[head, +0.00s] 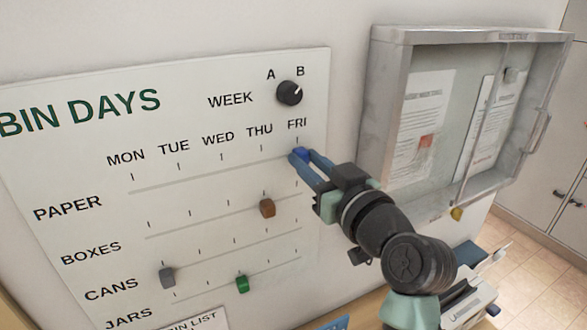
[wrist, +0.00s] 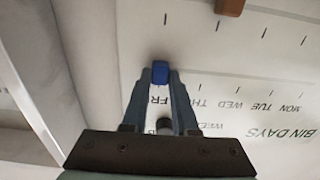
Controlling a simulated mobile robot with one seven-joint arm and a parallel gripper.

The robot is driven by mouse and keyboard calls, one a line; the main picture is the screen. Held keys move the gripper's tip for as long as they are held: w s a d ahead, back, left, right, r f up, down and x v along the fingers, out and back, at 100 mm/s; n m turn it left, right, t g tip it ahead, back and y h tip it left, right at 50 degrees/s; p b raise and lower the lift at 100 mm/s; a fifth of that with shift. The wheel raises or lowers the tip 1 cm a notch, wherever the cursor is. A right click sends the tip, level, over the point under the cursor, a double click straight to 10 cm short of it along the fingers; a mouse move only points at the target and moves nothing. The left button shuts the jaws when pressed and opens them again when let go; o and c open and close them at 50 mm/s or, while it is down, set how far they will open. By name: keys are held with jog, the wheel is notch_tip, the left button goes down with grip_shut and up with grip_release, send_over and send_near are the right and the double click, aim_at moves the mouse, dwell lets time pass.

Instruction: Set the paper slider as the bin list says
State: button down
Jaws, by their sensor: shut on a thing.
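The bin days board (head: 60,160) hangs on the wall with a row for each kind of bin under the days MON to FRI. The blue paper slider (head: 301,153) stands at the right end of the PAPER row, under FRI. My gripper (head: 300,159) is shut on it, with the fingers reaching in from the lower right. In the wrist view the blue knob (wrist: 160,73) sits between the tips of my gripper (wrist: 160,80), beside the partly covered FRI label. The bin list (head: 192,322) shows only its top at the lower edge; its entries are out of view.
A brown slider (head: 267,208) stands at THU, a grey one (head: 167,277) at MON and a green one (head: 242,284) at WED in the lower rows. The black week dial (head: 289,93) is above FRI. A glass-fronted notice case (head: 375,110) juts out right of the board.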

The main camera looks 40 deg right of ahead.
jog(key=shift+s+d, duration=0.1)
jog(key=shift+d, duration=0.1)
jog(key=c, duration=0.7)
grip_release()
jog(key=shift+d, duration=0.1)
jog(key=shift+s+a+f+b, duration=0.1)
jog(key=shift+s+a+b, duration=0.15)
jog(key=shift+s+b, duration=0.15)
jog(key=b+v, duration=0.4)
jog(key=v, duration=0.8)
